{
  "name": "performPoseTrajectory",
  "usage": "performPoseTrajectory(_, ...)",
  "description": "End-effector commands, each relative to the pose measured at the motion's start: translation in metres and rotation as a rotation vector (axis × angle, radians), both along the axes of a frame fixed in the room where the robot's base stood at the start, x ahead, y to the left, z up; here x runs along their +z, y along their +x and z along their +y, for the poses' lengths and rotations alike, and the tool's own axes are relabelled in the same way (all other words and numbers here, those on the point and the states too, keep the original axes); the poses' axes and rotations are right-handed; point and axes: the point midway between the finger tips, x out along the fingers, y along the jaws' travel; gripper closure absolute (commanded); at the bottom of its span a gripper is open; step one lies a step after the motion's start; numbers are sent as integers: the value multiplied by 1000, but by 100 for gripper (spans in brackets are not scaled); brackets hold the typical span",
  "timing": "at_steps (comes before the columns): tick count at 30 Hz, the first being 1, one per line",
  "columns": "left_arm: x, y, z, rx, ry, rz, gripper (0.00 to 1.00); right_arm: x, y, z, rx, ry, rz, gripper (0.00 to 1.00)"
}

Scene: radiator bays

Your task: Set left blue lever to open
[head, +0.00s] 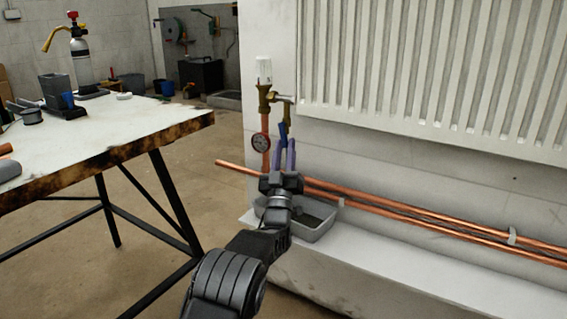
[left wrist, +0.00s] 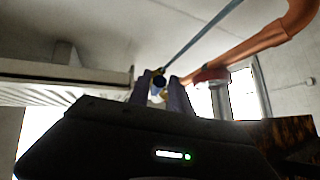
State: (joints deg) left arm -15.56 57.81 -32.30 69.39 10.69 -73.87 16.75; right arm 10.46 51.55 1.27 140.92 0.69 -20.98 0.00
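The blue lever (head: 283,131) hangs below the brass valve fitting (head: 265,97) at the left end of the radiator. My left gripper (head: 284,145) points up from below, with its two fingers apart at the lever's lower end. In the left wrist view the blue lever (left wrist: 205,32) runs as a thin strip down from the upper right toward the gap between the fingertips (left wrist: 160,78). A small dark and yellowish part shows in that gap. I cannot tell whether the fingers touch the lever. My right gripper is in neither view.
A pressure gauge (head: 261,143) and a vertical copper pipe (head: 265,124) stand close left of the fingers. Horizontal copper pipes (head: 420,218) run along the wall behind my gripper. A grey tray (head: 320,232) sits on the ledge. A workbench (head: 130,135) stands at left.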

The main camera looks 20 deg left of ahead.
Motion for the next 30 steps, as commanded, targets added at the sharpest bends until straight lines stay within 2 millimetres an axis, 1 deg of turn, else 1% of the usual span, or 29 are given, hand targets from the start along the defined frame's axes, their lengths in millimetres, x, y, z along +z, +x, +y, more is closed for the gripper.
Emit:
performPoseTrajectory(3,-8,-12,-2,1,-1,3,75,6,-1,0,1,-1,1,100)
performPoseTrajectory(4,-16,-16,-5,-3,1,3,75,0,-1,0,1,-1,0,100)
performPoseTrajectory(7,-32,-33,-8,-2,2,4,75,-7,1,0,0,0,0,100)
performPoseTrajectory(9,-41,-31,-11,-4,3,25,75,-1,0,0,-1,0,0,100)
performPoseTrajectory(12,-51,-34,-10,-3,-2,37,75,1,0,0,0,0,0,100)
performPoseTrajectory(16,-53,-40,-10,-1,-1,32,75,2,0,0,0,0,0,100)
performPoseTrajectory(22,-45,-48,-10,-1,2,8,75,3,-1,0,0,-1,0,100)
performPoseTrajectory(30,-43,-50,-9,-1,1,1,75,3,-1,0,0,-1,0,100)
